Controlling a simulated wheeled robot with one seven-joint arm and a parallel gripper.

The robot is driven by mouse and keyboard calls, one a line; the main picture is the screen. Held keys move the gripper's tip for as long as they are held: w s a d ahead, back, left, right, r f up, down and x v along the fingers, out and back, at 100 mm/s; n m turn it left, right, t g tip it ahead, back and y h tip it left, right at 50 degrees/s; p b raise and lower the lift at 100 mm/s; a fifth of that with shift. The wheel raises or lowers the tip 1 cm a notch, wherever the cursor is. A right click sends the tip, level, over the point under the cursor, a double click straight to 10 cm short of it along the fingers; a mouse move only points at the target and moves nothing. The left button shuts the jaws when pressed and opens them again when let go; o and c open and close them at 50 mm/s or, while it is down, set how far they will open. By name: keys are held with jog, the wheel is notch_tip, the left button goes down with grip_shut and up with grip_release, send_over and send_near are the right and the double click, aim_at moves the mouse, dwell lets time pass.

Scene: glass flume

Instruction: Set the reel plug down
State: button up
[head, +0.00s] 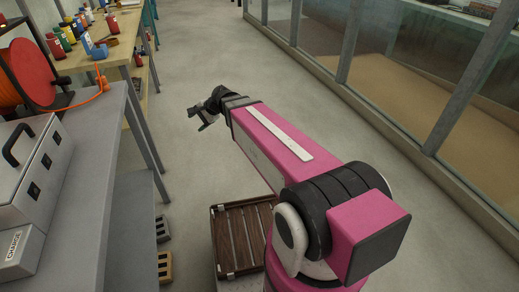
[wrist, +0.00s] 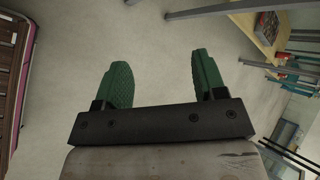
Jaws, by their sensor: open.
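The orange reel plug (head: 103,83) lies at the back edge of the grey bench, at the end of the orange cable from the red and orange cable reel (head: 32,73). My gripper (head: 203,117) is out over the floor, to the right of the bench and apart from the plug. In the wrist view, its two green fingers (wrist: 162,82) stand wide apart with only bare floor between them. The plug does not show in the wrist view.
The grey bench (head: 95,150) also carries a grey charger case (head: 30,165). Beyond it stands a wooden workbench (head: 122,45) with several coloured bottles. The glass flume (head: 390,90) runs along the right.

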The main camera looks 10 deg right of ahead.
jog(key=s+d+f+n+g+h, duration=0.1)
jog(key=s+d+f+n+h, duration=0.2)
jog(key=d, duration=0.5)
jog(key=s+d+f+n+g+h, duration=0.1)
jog(key=s+d+f+n+h, duration=0.1)
jog(key=s+d, duration=0.3)
jog(key=s+d+f+n+g+h, duration=0.1)
jog(key=s+d+f+n+h, duration=0.2)
jog(key=d, duration=0.8)
notch_tip(320, 180, down, 2)
jog(key=shift+s+n+h, duration=0.3)
jog(key=shift+s+n, duration=0.2)
jog(key=shift+s, duration=0.2)
